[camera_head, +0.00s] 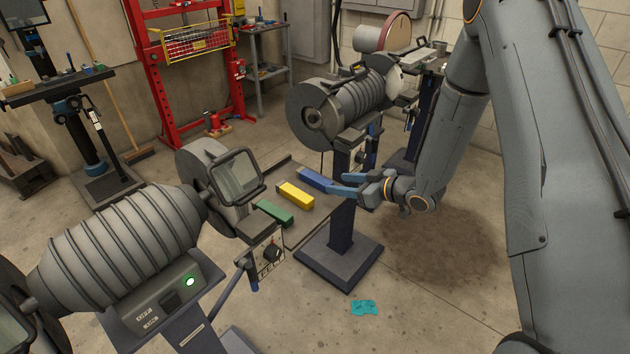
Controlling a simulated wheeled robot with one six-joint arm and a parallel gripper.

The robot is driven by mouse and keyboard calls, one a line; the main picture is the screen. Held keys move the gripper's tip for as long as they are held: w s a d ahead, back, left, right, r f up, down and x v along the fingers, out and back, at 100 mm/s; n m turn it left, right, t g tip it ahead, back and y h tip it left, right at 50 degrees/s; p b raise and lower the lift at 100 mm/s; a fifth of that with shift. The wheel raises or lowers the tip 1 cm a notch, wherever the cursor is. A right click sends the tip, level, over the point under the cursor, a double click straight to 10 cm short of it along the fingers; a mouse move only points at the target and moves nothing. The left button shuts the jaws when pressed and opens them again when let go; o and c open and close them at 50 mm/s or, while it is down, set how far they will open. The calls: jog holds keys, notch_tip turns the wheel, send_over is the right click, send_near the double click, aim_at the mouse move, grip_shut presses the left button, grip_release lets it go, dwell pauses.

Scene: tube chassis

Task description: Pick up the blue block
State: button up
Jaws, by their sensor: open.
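The blue block (313,180) is the farthest of three blocks lying in a slanting row between two grinder-like machines. My gripper (338,184) comes in from the right with its blue-grey fingers apart, pointing left. Its fingertips are at the right end of the blue block in this view; whether they touch it or stand above it cannot be told. The block's right end is partly hidden at the near finger. No block is visibly held.
A yellow block (295,195) and a green block (274,212) lie beside the blue one. A ribbed machine (125,240) stands near left, another (345,105) behind. A grey pedestal (338,245) stands below the gripper. A teal cloth (364,307) lies on the floor.

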aim_at(321, 180)
jog(key=shift+w+a+f+y, duration=0.2)
jog(key=shift+a+f+y, duration=0.1)
jog(key=shift+a, duration=0.3)
jog(key=p+x, duration=0.1)
jog(key=x, duration=0.1)
jog(key=p+x, duration=0.2)
jog(key=x, duration=0.1)
jog(key=shift+w+a+r, duration=0.2)
jog(key=shift+w+a, duration=0.05)
jog(key=shift+a, duration=0.1)
jog(key=shift+w+a+f, duration=0.25)
jog(key=shift+w, duration=0.1)
jog(key=c, duration=1.1)
jog(key=shift+r, duration=0.1)
